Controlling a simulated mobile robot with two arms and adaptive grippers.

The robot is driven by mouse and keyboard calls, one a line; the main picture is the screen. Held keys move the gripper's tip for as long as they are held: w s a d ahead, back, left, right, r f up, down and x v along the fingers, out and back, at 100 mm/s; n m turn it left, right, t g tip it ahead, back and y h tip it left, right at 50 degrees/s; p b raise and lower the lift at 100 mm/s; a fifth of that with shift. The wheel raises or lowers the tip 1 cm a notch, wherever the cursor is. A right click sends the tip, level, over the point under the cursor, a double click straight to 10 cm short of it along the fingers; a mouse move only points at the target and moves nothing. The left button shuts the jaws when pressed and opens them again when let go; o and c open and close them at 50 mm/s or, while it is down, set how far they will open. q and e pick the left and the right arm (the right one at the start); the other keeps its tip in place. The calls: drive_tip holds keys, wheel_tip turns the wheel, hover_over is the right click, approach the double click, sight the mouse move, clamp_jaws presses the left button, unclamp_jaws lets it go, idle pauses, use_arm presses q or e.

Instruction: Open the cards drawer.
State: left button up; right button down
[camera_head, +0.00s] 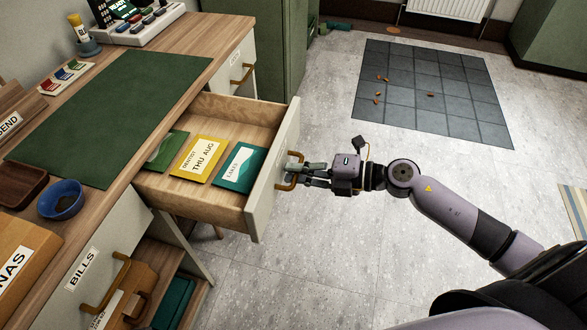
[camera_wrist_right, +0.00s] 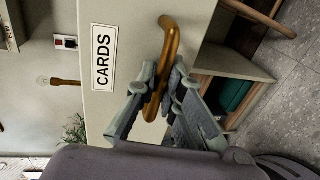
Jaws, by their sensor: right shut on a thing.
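The cards drawer (camera_head: 274,180) is pulled well out from the desk in the head view. My left gripper is out of view.
The bills drawer (camera_head: 70,272) is at lower left. A green desk mat (camera_head: 115,110), a blue bowl (camera_head: 61,200) and a brown tray (camera_head: 22,187) are on the desktop. Open floor (camera_head: 330,260) lies right of the desk, with a dark tiled mat (camera_head: 425,95) beyond.

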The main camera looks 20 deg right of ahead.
drive_tip(key=c, duration=1.7)
unclamp_jaws()
drive_tip(key=v, duration=1.2)
drive_tip(key=shift+w, duration=0.1)
